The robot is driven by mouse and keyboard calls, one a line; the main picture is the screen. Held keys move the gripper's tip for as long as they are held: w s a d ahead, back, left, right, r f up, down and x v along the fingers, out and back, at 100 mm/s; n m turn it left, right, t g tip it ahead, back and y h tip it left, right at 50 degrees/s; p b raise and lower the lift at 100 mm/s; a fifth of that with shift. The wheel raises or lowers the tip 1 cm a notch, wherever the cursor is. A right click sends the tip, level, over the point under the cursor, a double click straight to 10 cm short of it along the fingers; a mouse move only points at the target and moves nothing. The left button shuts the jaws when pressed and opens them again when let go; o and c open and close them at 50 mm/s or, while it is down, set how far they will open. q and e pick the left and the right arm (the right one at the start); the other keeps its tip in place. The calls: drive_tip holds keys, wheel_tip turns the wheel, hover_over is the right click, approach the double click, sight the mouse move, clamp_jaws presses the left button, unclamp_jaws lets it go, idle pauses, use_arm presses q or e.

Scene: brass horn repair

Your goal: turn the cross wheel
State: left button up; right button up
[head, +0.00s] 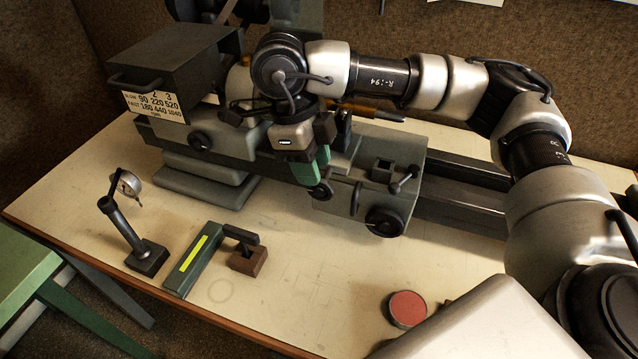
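My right gripper (312,172) reaches in from the right over the lathe, with its green fingers pointing down. The fingertips are just above a small dark wheel (320,191) on the front of the lathe carriage, which looks like the cross wheel. The fingers partly hide this wheel. I cannot tell whether they touch it or how far apart they are. A larger dark handwheel (386,222) sits lower and to the right on the carriage front. My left gripper is not in view.
The lathe headstock (178,72) with a speed plate stands at the back left. On the bench front are a dial indicator stand (125,232), a green block with a yellow strip (197,257), a brown block (248,260) and a round red-topped tin (406,308). The bench between the tin and brown block is clear.

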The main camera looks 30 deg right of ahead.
drive_tip(key=v, duration=0.5)
drive_tip(key=shift+r, duration=0.15)
idle(0.3)
